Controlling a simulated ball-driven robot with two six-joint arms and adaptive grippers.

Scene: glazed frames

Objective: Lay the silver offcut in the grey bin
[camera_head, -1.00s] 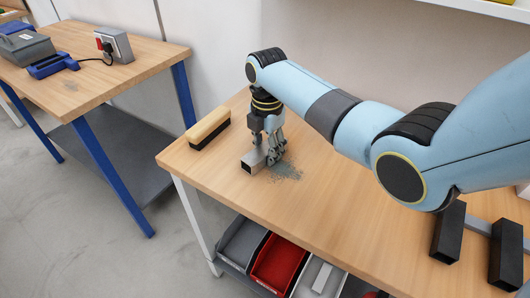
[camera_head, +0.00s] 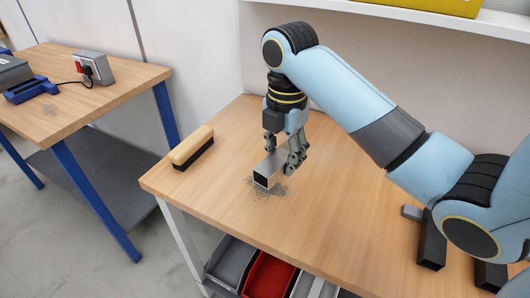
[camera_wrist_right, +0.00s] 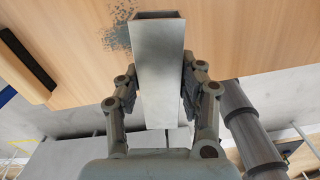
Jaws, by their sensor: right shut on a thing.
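The silver offcut (camera_head: 264,172) is a short square hollow tube with an open dark end. My right gripper (camera_head: 283,150) is shut on it, with a finger on each side, and holds it a little above the wooden bench. In the right wrist view the offcut (camera_wrist_right: 159,70) lies between the fingers, its open end away from the palm. A grey bin (camera_head: 224,268) is under the bench, at the left of a row, partly hidden by the bench edge. My left gripper is not in view.
A red bin (camera_head: 268,276) and a paler bin (camera_head: 305,285) stand beside the grey one. A brush (camera_head: 192,147) lies near the bench's left edge (camera_head: 170,199). Filings (camera_head: 270,190) lie below the offcut. Dark bars (camera_head: 431,246) are at the right. The bench's front middle is clear.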

